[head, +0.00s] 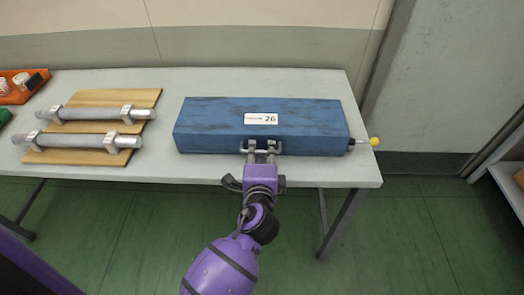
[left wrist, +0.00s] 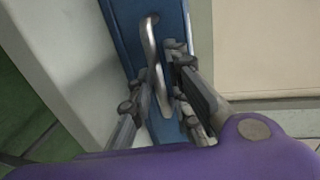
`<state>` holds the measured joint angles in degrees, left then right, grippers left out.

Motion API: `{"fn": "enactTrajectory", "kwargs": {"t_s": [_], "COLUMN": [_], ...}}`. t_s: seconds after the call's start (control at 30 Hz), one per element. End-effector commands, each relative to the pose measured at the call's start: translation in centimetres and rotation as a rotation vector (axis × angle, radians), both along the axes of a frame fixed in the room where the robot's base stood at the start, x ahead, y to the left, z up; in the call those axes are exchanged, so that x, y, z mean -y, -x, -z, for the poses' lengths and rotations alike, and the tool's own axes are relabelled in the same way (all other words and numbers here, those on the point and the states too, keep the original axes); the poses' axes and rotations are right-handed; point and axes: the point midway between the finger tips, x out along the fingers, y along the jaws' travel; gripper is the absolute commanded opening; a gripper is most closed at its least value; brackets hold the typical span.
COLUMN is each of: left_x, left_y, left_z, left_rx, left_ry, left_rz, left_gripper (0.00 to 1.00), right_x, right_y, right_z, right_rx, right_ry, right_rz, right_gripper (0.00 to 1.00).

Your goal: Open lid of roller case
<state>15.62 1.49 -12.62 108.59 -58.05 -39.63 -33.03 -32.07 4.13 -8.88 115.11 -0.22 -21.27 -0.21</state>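The roller case (head: 215,120) is a long blue box with worn dark patches, lying shut on the table. A white label marked 26 (head: 262,119) is on its lid. A metal handle (head: 260,151) is on its front face and also shows in the left wrist view (left wrist: 152,50). My left gripper (head: 262,157) is at this handle. In the left wrist view its fingers (left wrist: 163,85) are apart, one on each side of the handle bar, with a gap around it. My right gripper is not in view.
The grey table (head: 200,173) has a bare strip along its front. Two metal rollers (head: 105,113) (head: 78,140) rest in holders on wooden boards at left. An orange tray (head: 20,90) is farther left. A yellow knob (head: 374,141) sticks out at the case's right end.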

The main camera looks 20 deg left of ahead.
Motion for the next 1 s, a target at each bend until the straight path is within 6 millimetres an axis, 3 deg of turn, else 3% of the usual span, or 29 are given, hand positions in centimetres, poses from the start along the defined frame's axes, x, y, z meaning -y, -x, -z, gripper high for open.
{"fn": "enactTrajectory", "kwargs": {"t_s": [0.27, 0.43, 0.83, 1.0], "left_x": [-0.1, -0.1, -0.1, 0.0], "left_y": [-0.3, -0.2, -0.3, -1.3], "left_z": [0.1, 0.1, 0.0, -0.4], "left_rx": [-0.001, -0.001, 0.000, 0.002], "left_ry": [0.000, 0.001, 0.001, 0.000], "left_rz": [0.000, 0.000, 0.001, 0.002], "left_gripper": [0.17, 0.00, 0.00, 0.00], "right_x": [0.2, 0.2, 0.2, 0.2], "right_y": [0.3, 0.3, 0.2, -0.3], "right_z": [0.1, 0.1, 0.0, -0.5], "right_rx": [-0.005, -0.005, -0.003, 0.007], "right_ry": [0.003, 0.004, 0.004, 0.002], "right_rz": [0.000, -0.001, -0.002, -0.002], "right_gripper": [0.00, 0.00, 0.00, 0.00]}}
